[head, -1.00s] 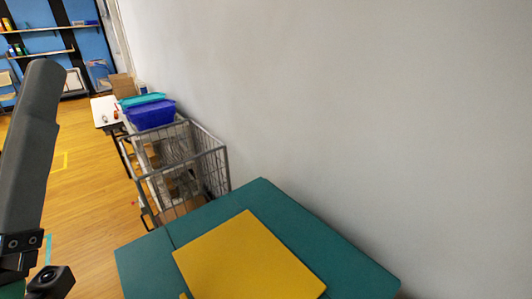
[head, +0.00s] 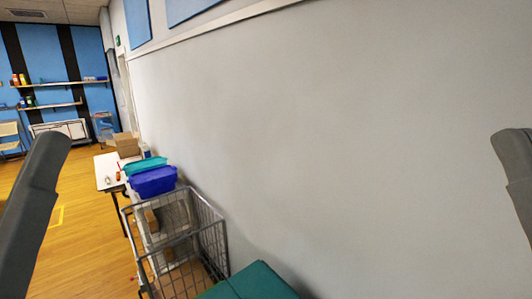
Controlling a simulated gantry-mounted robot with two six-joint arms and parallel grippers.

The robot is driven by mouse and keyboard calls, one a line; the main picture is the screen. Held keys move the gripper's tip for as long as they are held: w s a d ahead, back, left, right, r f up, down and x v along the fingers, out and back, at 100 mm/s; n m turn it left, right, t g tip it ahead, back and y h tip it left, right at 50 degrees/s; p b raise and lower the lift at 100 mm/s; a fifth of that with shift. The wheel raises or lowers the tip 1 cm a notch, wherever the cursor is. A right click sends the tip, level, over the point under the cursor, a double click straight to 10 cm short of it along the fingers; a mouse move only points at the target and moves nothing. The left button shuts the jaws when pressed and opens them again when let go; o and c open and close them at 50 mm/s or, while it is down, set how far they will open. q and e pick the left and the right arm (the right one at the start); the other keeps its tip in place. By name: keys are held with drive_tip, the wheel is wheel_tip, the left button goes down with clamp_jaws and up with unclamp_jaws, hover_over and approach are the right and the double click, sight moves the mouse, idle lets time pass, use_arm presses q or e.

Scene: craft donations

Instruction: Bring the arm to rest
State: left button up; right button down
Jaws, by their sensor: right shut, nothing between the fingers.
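In the head view, a dark grey link of my left arm rises along the left edge. A similar dark link of my right arm comes in at the right edge and is cut off by the frame. Neither gripper's fingers show, so I cannot see what is at the fingertips. The corner of a green table (head: 252,283) shows at the bottom, and its visible part is bare.
A grey wire cart (head: 215,247) stands just beyond the green table, against the wall. Behind it are a blue bin (head: 153,182), a teal bin (head: 146,164) and a white table (head: 104,176) with a cardboard box (head: 127,144). Open wooden floor lies to the left.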

use_arm(q)
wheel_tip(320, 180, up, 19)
drive_tip(key=p, duration=1.5)
use_arm(e)
wheel_tip(320, 180, up, 19)
use_arm(q)
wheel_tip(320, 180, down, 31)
drive_tip(key=b, duration=3.1)
use_arm(e)
wheel_tip(320, 180, down, 31)
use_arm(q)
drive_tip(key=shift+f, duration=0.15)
use_arm(e)
drive_tip(key=shift+f, duration=0.15)
